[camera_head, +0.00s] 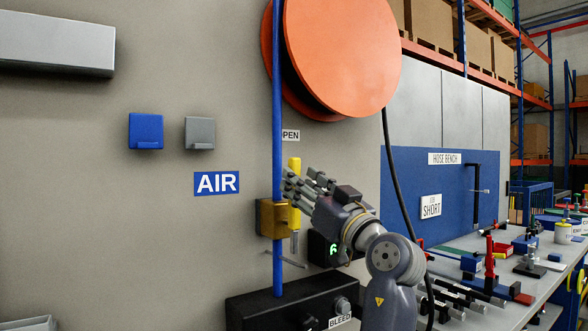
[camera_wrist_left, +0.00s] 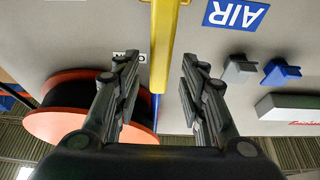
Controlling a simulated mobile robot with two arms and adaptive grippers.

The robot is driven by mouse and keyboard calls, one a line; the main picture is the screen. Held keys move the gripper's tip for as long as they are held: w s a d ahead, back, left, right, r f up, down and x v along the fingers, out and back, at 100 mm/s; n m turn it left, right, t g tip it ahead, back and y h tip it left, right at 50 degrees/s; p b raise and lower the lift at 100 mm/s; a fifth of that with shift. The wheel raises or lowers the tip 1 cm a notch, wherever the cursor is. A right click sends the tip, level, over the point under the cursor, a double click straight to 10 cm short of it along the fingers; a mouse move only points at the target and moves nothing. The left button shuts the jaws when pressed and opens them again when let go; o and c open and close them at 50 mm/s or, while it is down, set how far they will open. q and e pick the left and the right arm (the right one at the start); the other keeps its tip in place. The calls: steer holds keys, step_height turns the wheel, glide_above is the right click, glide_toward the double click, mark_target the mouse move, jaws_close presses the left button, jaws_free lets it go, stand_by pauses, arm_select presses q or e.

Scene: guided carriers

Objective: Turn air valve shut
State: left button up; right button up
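The air valve has a brass body (camera_head: 270,219) on a vertical blue pipe (camera_head: 277,110). Its yellow handle (camera_head: 294,180) stands upright, parallel to the pipe, with its top below a partly hidden "OPEN" label (camera_head: 291,135). My left gripper (camera_head: 301,186) is at the handle from the right. In the left wrist view, the left gripper (camera_wrist_left: 159,85) is open, and the yellow handle (camera_wrist_left: 163,45) lies between its spread fingers with a visible gap on both sides. Contact cannot be seen. My right gripper is not in view.
A blue "AIR" sign (camera_head: 216,183) is on the wall left of the pipe. An orange hose reel (camera_head: 345,50) is above. A black box (camera_head: 270,311) with a "BLEED" label (camera_head: 340,322) sits below. A cluttered bench (camera_head: 520,300) stands at right.

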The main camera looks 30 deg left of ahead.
mark_target(294, 220)
arm_select(q)
steer(key=shift+p+x, duration=0.4)
steer(key=shift+x, duration=1.4)
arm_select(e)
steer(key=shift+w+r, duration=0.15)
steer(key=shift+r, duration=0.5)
arm_select(q)
jaws_close()
steer(key=shift+w, duration=0.15)
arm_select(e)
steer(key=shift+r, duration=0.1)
